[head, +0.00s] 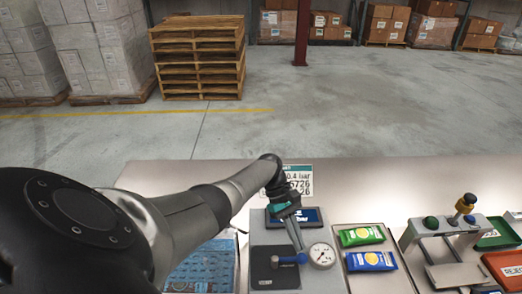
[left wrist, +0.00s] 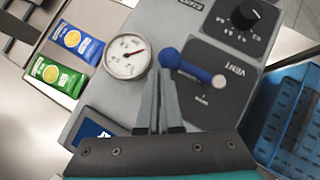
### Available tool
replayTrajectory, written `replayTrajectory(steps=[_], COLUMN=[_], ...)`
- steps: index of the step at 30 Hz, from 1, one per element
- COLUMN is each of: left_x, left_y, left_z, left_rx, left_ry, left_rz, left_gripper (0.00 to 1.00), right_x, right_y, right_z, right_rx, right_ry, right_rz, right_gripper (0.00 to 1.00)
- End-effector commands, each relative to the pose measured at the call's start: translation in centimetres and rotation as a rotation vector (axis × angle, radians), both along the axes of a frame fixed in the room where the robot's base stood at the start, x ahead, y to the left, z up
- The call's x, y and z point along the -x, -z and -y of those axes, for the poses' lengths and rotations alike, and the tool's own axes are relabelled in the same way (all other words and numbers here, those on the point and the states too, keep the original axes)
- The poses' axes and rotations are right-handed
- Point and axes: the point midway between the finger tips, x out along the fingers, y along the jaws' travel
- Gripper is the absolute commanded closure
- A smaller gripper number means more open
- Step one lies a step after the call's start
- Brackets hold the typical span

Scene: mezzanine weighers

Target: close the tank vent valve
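The tank vent valve is a blue lever (head: 289,259) on a black plate marked VENT (head: 268,279). In the head view the lever lies sideways, its blue knob end to the right. In the left wrist view the lever (left wrist: 193,70) runs from a pale pivot at right to a round blue knob at upper left. The small position lettering is not clear. My left gripper (head: 303,249) has its fingers together, with nothing seen between them. In the left wrist view its fingertips (left wrist: 161,74) are right beside the knob end; I cannot tell whether they touch it.
A round pressure gauge (head: 322,255) stands close to the knob. A black dial (left wrist: 252,14) is on the same grey panel. Green (head: 362,236) and blue (head: 371,261) packets lie right of it, a blue crate (head: 203,266) left. A weigher stand (head: 446,228) is further right.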

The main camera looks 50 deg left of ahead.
Motion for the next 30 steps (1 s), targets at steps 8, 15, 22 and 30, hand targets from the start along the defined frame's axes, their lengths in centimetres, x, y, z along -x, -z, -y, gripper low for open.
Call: replayTrajectory(steps=[8,15,22,30], left_x=[0.0,0.0,-0.1,-0.8], left_y=[0.1,0.1,-0.4,-4.5], left_z=[0.4,0.5,0.0,-3.5], left_rx=[0.003,0.004,0.005,0.000], left_ry=[0.000,0.000,0.000,-0.004], left_rz=[0.002,0.001,0.001,0.006], left_gripper=[1.00,1.00,1.00,1.00], right_x=[0.0,0.0,0.0,0.0], right_y=[-0.1,-0.1,-0.1,-0.1], right_z=[0.0,0.0,-0.2,-0.3], right_rx=[0.000,-0.001,-0.002,-0.004], right_ry=[0.000,0.000,0.001,0.001], right_rz=[0.000,0.001,0.001,0.001], right_gripper=[0.50,0.50,0.50,0.50])
